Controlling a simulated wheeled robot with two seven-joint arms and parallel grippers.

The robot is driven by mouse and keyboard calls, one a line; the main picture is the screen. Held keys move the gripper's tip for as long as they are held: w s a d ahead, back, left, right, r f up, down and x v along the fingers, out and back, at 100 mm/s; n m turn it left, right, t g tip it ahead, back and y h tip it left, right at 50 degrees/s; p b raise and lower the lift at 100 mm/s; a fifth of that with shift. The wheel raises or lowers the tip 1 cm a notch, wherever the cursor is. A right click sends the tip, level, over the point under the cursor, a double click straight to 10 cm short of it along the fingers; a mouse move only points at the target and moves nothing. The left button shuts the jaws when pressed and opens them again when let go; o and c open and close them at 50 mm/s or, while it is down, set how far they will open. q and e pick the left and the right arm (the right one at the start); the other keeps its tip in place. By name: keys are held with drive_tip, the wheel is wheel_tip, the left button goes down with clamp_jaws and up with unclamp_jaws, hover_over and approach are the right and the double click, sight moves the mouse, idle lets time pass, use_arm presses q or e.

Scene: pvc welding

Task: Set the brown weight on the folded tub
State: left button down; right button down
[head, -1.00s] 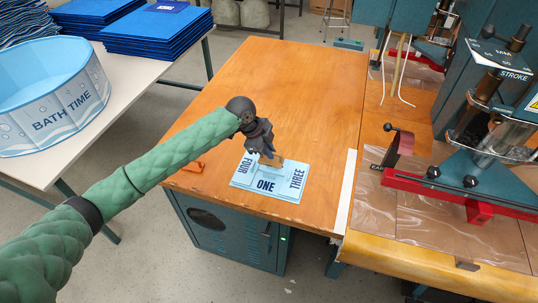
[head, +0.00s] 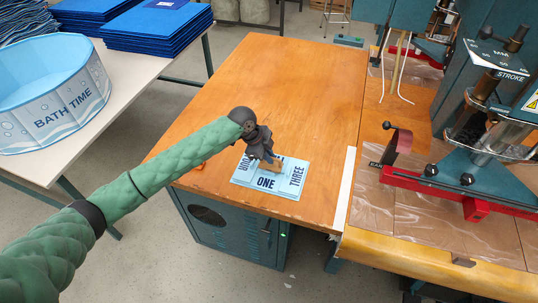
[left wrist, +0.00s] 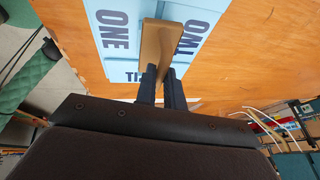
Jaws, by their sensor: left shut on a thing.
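The folded tub (head: 267,183) is a flat light-blue panel with dark words such as ONE and THREE. It lies on the wooden bench near its front edge and also shows in the left wrist view (left wrist: 109,48). My left gripper (head: 266,157) is shut on the brown weight (left wrist: 153,45), a brown bar held between the fingertips. In the head view the weight (head: 272,163) is over the far middle part of the folded tub, partly hidden by the gripper. I cannot tell whether it touches the panel. My right gripper is not in view.
The wooden bench (head: 290,90) is mostly clear behind the folded tub. A small orange item (head: 201,166) is at its left edge. A welding machine with a red bar (head: 450,191) stands right. An open blue tub (head: 50,95) and stacked blue panels (head: 157,28) are on the left table.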

use_arm(q)
drive_tip(key=shift+f, duration=0.2)
drive_tip(key=c, duration=1.8)
unclamp_jaws()
drive_tip(key=shift+c, duration=0.2)
drive_tip(key=o, duration=0.3)
drive_tip(key=shift+o, duration=0.2)
